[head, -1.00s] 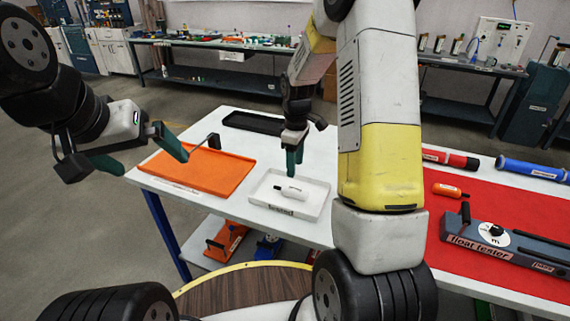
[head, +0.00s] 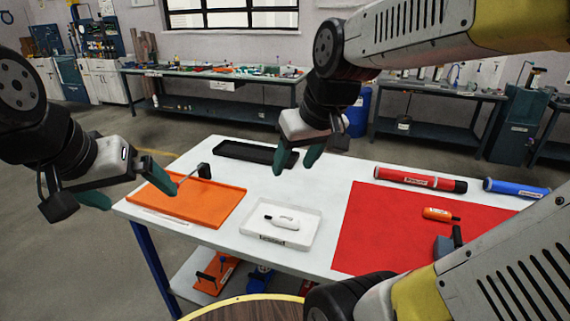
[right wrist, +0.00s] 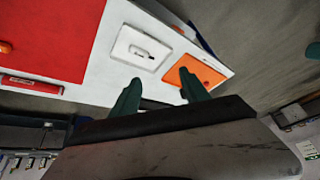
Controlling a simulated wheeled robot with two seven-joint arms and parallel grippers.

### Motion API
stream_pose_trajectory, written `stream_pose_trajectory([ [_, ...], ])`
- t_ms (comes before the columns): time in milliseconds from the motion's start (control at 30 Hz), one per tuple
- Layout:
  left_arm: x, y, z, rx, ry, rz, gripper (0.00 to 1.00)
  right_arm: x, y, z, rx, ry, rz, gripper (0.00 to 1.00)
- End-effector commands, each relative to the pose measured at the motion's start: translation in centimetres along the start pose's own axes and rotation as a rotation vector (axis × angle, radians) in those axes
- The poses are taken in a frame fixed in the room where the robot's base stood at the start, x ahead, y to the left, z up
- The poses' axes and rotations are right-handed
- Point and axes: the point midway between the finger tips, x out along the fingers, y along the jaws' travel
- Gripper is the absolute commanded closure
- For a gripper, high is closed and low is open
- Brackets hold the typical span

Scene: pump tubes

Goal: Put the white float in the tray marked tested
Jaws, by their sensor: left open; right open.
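The white float (head: 287,219) lies in the white tray (head: 307,236) near the front of the white table; it also shows in the right wrist view (right wrist: 142,52). The tray has a label on its front wall, too small to read. My right gripper (head: 297,166) is open and empty, held in the air above the table behind the white tray. My left gripper (head: 137,190) is open and empty at the left, beside the orange tray (head: 215,218).
A black tray (head: 232,153) lies at the back of the table. An orange float (head: 437,214) lies on the red mat (head: 375,235). A red tube (head: 420,179) and a blue tube (head: 515,189) lie behind it. The tester is mostly hidden by my arm.

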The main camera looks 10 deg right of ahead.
Motion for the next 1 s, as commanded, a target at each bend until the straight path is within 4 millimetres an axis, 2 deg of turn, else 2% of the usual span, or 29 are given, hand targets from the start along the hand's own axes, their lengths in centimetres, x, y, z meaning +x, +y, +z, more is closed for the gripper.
stream_pose_trajectory([
  [100, 0.0, 0.0, 0.0, 0.0, 0.0, 0.0, 0.0, -1.6, -1.0, 2.1, 0.089, 0.063, -0.012, 0.46],
  [300, 0.0, 0.0, 0.0, 0.0, 0.0, 0.0, 0.0, -2.4, -1.7, 3.6, 0.157, 0.101, -0.024, 0.46],
  [1000, 0.0, 0.0, 0.0, 0.0, 0.0, 0.0, 0.0, -2.4, -1.7, 3.6, 0.161, 0.102, -0.025, 0.46],
])
